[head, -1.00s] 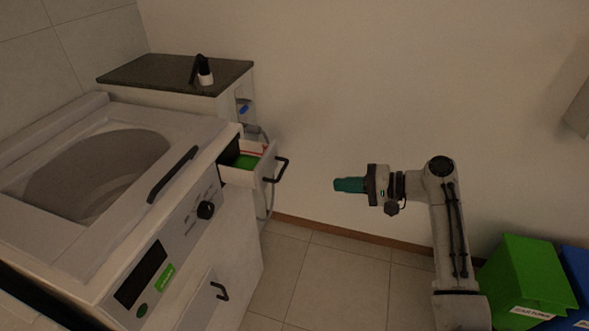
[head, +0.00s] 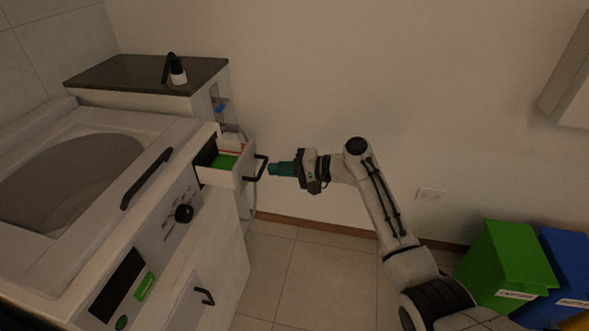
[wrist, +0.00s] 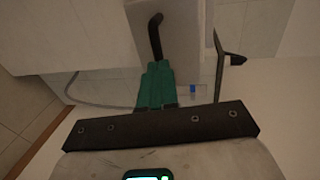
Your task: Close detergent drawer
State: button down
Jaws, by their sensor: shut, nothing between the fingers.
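The detergent drawer (head: 221,176) sticks out of the upper right front of the white washing machine (head: 160,246). It is open, with green and white compartments inside. Its dark bar handle (head: 261,168) faces my gripper. My gripper (head: 270,169), with teal fingers, is shut and empty, its tips close to the handle. In the wrist view the teal fingertips (wrist: 157,66) point at the drawer front, just below the dark handle (wrist: 155,36). I cannot tell whether they touch it.
A dark-topped side cabinet (head: 150,76) with a small black-and-white bottle (head: 178,71) stands behind the machine. A lower handle (head: 204,296) juts from the machine's front. Green (head: 505,265) and blue (head: 565,262) bins stand at the right. The floor between is clear.

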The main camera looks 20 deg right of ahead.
jog(key=shift+w+a+f, duration=0.1)
jog(key=shift+w+a, duration=0.15)
jog(key=shift+a, duration=0.15)
